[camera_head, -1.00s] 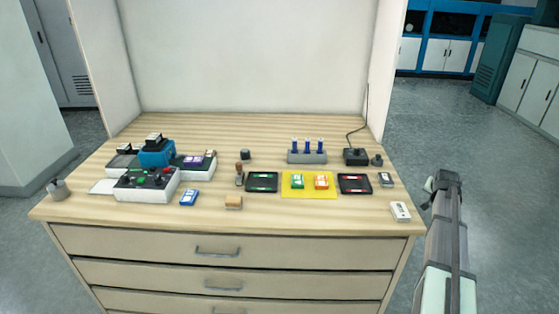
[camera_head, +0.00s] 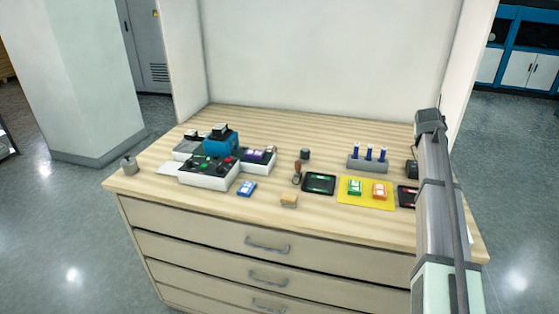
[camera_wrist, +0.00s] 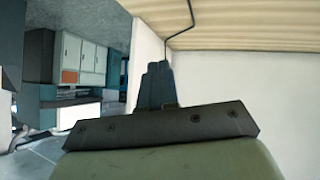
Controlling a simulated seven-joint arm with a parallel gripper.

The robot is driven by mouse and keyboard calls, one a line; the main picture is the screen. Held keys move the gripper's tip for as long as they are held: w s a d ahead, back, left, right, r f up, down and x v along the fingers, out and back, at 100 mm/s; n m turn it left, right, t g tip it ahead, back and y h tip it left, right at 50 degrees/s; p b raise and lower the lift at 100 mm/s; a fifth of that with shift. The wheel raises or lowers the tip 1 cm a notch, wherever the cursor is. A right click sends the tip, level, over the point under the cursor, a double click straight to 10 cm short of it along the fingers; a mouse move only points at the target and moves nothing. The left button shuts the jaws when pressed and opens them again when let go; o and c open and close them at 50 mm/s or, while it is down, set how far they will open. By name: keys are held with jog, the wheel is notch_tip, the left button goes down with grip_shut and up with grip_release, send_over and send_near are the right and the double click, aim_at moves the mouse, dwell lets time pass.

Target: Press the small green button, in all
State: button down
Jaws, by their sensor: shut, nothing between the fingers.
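A white control box with a dark top panel (camera_head: 208,176) stands at the left of the wooden table in the head view. Its panel shows small green and red spots and dark knobs. Which green spot is the small green button is too small to tell. My gripper (camera_wrist: 159,68) is shut and empty in the wrist view, with its dark fingers together. It is far to the right of the control box and points away from it. My arm crosses the right of the head view, over the table's right end.
A blue device (camera_head: 220,146) stands behind the control box. A blue-and-white block (camera_head: 246,188), a wooden block (camera_head: 289,201), a brown-handled stamp (camera_head: 297,173), a black green-centred tray (camera_head: 319,184) and a yellow mat (camera_head: 366,205) lie to the right. A grey rack (camera_head: 367,164) stands behind.

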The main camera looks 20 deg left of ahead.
jog(key=a+r+n+y, duration=0.1)
jog(key=a+n, duration=0.1)
jog(key=a, duration=1.9)
notch_tip(320, 180, up, 3)
jog(key=n, duration=0.5)
send_over(204, 167)
jog(key=a, duration=0.1)
jog(key=shift+g+y, duration=0.3)
jog(key=shift+g, duration=0.1)
jog(key=shift+f, duration=0.15)
jog(key=shift+f, duration=4.3)
jog(key=shift+f, duration=0.1)
jog(key=shift+f, duration=0.3)
